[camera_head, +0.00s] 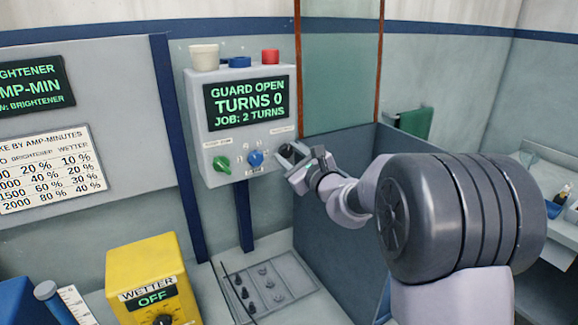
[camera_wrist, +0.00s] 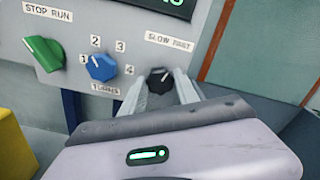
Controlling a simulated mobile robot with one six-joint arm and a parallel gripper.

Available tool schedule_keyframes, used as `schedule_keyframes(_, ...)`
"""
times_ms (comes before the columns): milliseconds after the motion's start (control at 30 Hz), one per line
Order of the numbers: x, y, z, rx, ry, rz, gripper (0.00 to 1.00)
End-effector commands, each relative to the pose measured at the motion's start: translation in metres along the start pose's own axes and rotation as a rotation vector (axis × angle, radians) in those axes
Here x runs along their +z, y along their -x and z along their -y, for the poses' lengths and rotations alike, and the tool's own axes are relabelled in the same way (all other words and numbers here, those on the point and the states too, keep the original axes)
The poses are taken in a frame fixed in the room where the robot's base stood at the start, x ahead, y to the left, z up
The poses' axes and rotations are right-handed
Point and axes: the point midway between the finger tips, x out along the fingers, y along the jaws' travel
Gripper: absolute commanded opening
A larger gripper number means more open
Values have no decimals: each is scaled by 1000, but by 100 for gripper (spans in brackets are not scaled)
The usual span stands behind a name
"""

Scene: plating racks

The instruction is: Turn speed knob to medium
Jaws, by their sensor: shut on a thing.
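The black speed knob (camera_wrist: 160,92) sits under a label (camera_wrist: 169,42) reading SLOW FAST, at the right of the control box face in the wrist view. My gripper (camera_wrist: 160,84) is shut on this knob, with one finger on each side of it. A small pale pointer mark on the knob points roughly up; its exact setting is hard to tell. In the head view my gripper (camera_head: 291,160) reaches the box's lower right, where the knob is mostly hidden. The control box (camera_head: 202,108) has a screen (camera_head: 247,103) reading GUARD OPEN, TURNS 0, JOB: 2 TURNS.
A blue turns knob (camera_wrist: 101,67) stands close to my left finger. A green stop/run knob (camera_wrist: 44,53) is farther left. A yellow wetter box (camera_head: 148,262) stands at the lower left. A clear guard panel (camera_head: 338,65) rises right of the control box.

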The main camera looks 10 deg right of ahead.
Motion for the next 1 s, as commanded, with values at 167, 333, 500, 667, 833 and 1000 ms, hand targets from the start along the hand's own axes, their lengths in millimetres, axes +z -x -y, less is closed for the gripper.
schedule_keyframes(167,-5,0,-3,0,126,0,0)
schedule_keyframes(333,-3,0,-2,0,216,-1,0)
schedule_keyframes(500,-2,0,-2,1,274,-1,0)
schedule_keyframes(667,-1,0,-1,1,300,-1,0)
schedule_keyframes(833,0,0,0,1,309,-1,0)
schedule_keyframes(1000,0,0,0,1,309,-1,0)
